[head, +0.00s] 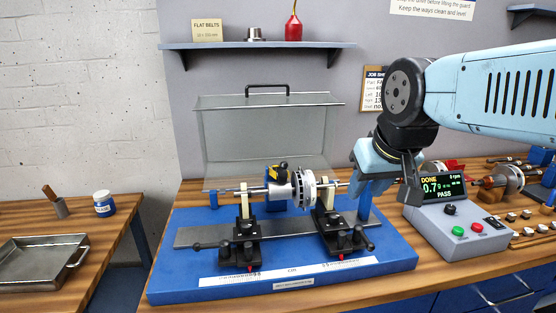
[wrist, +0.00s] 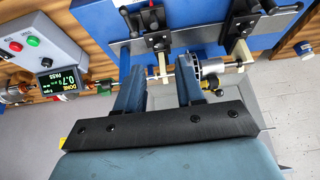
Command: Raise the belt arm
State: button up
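A rotor (head: 304,188) with a silver disc and drum lies on a thin horizontal shaft across two black stands with cream supports, left stand (head: 246,232) and right stand (head: 340,228). A black part with yellow (head: 278,173) sits at the rotor's back; it may be the belt arm, but I cannot tell its position clearly. My gripper (head: 372,178) is right of the rotor, near the shaft's right end. In the wrist view my gripper (wrist: 158,75) has its two fingers apart, with the shaft passing beyond their tips. The rotor (wrist: 195,70) is near the right finger.
The clear guard (head: 265,135) stands behind the blue base (head: 180,270). The control box (head: 460,230) at right reads DONE, 0.7 g, PASS, 0 rpm. More rotors (head: 508,178) lie farther right. A metal tray (head: 40,262) is on the left table.

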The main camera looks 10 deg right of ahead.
jog(key=w+a+r+g+y, duration=0.1)
jog(key=w+a+r+g, duration=0.3)
jog(key=w, duration=0.7)
jog(key=w+a+r+g+y, duration=0.1)
jog(key=w+a+r, duration=0.4)
jog(key=w, duration=0.5)
jog(key=shift+m, duration=0.4)
jog(key=a+f, duration=0.1)
jog(key=f, duration=0.7)
jog(key=a+f, duration=0.1)
jog(key=f, duration=0.3)
jog(key=shift+w+a+f, duration=0.1)
jog(key=shift+a+f, duration=0.2)
jog(key=shift+f, duration=0.05)
grip_shut()
jog(key=shift+g, duration=0.3)
